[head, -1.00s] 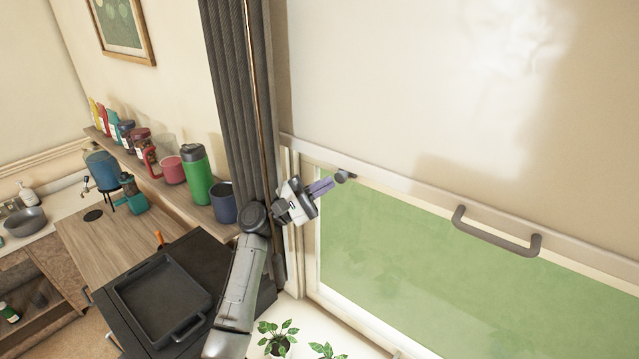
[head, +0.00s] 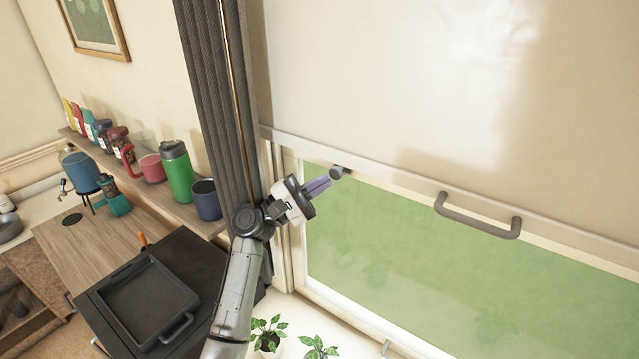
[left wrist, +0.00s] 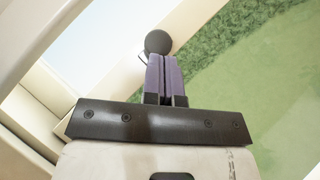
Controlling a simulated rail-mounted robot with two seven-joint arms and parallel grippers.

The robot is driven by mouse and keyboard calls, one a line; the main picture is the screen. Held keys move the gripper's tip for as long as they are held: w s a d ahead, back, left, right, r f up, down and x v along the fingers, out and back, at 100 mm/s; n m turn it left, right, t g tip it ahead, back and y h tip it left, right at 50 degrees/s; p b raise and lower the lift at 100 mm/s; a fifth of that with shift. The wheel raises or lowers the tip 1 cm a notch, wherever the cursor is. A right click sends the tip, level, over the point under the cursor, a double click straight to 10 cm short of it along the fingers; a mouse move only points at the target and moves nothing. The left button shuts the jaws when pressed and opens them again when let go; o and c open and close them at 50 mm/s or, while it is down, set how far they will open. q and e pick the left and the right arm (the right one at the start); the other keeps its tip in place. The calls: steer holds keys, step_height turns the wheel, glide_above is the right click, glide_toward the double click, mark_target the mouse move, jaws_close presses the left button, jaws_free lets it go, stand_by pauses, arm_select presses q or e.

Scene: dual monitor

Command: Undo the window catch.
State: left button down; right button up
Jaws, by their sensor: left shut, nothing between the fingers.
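The window catch (head: 338,172) is a small dark round knob on the lower rail of the window sash, near its left end. In the left wrist view the catch (left wrist: 158,42) shows as a dark ball just beyond my fingertips. My left gripper (head: 328,180) has purple fingers pressed together with nothing between them. Its tips (left wrist: 161,60) are at or very near the knob; I cannot tell whether they touch. The knob's underside is partly hidden by the fingers. My right gripper is not in view.
A grey bar handle (head: 478,218) is on the same window rail, to the right. A dark curtain (head: 215,100) hangs left of the window. A shelf (head: 190,212) with mugs and bottles, a black tray (head: 150,300) and potted plants (head: 268,335) are nearby.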

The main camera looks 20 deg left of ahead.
arm_select(q)
steer(key=b+v, duration=0.5)
steer(key=v, duration=0.8)
steer(key=shift+s+a+f, duration=0.2)
steer(key=shift+a, duration=0.1)
steer(key=shift+d, duration=0.1)
